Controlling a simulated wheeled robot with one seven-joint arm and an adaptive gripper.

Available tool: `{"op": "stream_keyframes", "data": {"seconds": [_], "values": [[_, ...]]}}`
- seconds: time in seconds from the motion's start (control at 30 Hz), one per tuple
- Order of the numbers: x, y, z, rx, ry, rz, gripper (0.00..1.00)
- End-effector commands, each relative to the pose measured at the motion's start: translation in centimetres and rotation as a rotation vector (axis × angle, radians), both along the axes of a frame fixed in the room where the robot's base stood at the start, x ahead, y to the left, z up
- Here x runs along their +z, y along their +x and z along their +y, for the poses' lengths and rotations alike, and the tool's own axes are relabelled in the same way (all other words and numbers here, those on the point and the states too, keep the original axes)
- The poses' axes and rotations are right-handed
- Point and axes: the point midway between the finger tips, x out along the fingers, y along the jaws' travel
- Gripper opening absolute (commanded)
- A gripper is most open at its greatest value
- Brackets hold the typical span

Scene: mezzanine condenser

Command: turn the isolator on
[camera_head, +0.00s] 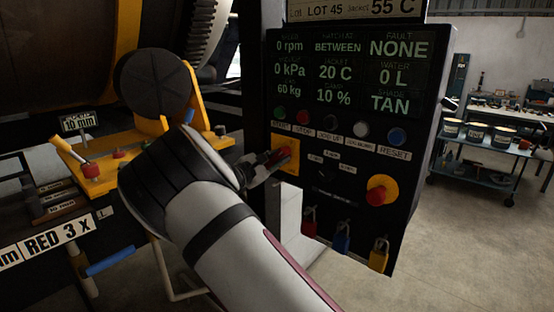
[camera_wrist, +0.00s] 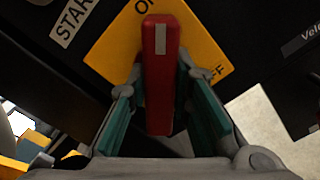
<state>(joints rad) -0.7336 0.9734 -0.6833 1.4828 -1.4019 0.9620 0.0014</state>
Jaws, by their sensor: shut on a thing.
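The isolator is a red handle on a yellow square plate on the black control panel (camera_head: 340,75). The plate (camera_head: 289,144) is partly hidden by my gripper in the head view. In the wrist view the red handle (camera_wrist: 160,70) stands between my fingers, with a pale mark at its upper end. That end lies near a cut-off label starting with "O" on the yellow plate (camera_wrist: 115,45); a label ending in "FF" is at the plate's right corner. My gripper (camera_head: 272,165) is shut on the handle; its teal pads flank it in the wrist view (camera_wrist: 163,100).
A row of coloured buttons (camera_head: 333,122) sits above the isolator. A red mushroom button (camera_head: 378,193) is to its right, with padlocks (camera_head: 342,236) below. A yellow bracket with a red knob (camera_head: 92,171) stands left of my arm. The floor at right is open.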

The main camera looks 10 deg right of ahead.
Motion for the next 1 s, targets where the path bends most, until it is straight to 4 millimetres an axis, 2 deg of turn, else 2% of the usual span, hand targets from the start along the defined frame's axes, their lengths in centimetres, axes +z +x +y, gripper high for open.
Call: {"op": "stream_keyframes", "data": {"seconds": [0.2,0.23,0.3,0.67,0.77,1.0], "values": [[-0.1,0.0,0.1,0.002,-0.001,0.005,0.0],[-0.1,0.0,0.1,0.002,-0.001,0.005,0.26],[-0.1,0.0,0.1,0.001,-0.001,0.003,0.4],[-0.1,-0.2,0.3,0.002,0.0,0.001,0.4],[-0.1,-0.7,1.1,0.002,0.0,0.001,0.4],[-0.1,-3.4,5.0,0.005,0.001,0.002,0.4]]}}
